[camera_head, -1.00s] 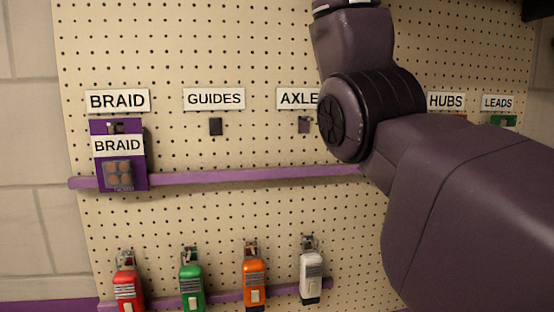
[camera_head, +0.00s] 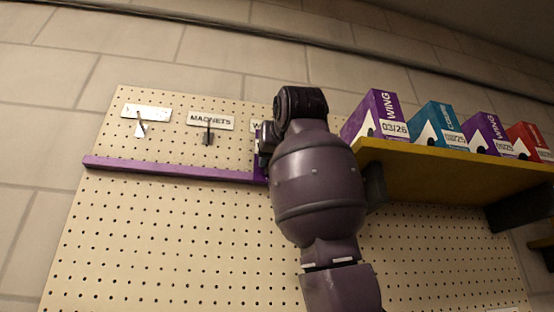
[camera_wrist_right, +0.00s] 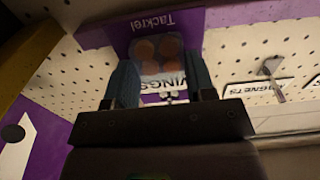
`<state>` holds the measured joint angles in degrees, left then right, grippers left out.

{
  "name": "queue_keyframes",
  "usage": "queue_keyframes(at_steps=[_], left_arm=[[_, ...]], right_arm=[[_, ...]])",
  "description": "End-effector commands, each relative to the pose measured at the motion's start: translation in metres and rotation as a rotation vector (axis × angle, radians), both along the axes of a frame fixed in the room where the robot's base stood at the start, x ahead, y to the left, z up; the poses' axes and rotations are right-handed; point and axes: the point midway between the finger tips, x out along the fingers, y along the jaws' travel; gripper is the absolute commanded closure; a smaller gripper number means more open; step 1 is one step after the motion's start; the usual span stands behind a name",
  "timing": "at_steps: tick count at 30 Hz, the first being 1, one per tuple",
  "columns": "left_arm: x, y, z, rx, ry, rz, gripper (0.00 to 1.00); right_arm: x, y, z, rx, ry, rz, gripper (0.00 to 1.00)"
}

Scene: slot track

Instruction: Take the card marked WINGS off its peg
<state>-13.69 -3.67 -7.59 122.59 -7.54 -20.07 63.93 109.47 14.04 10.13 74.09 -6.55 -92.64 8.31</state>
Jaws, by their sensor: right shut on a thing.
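The purple card (camera_wrist_right: 155,27) shows upside down in the wrist view, with "Tackrel" print, round brown pieces and a white strip reading WINGS, partly covered. My right gripper (camera_wrist_right: 161,76) has a finger on each side of it and is shut on it. In the head view only a purple sliver of the card (camera_head: 259,168) shows beside my right gripper (camera_head: 265,140), below a mostly hidden label starting with W. The card's top and peg are largely hidden, so I cannot tell whether it still hangs. My left gripper is out of view.
A yellow shelf (camera_head: 440,170) with several boxes, including a purple WING box (camera_head: 378,115), stands close right of my arm. A purple rail (camera_head: 170,170) crosses the pegboard (camera_head: 150,240). Left are a MAGNETS label (camera_head: 210,120) over a peg and another label (camera_head: 146,111).

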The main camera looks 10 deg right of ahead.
Motion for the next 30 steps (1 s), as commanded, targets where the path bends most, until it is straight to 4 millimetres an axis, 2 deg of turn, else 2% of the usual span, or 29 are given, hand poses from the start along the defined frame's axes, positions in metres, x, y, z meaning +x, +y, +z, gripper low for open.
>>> queue_keyframes(at_steps=[16, 30], left_arm=[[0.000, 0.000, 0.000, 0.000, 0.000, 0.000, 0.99], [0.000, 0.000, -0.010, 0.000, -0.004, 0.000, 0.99]], right_arm=[[-0.001, 0.000, 0.005, 0.000, -0.002, 0.000, 0.69], [-0.020, 0.000, 0.006, 0.000, -0.002, 0.000, 0.69]])
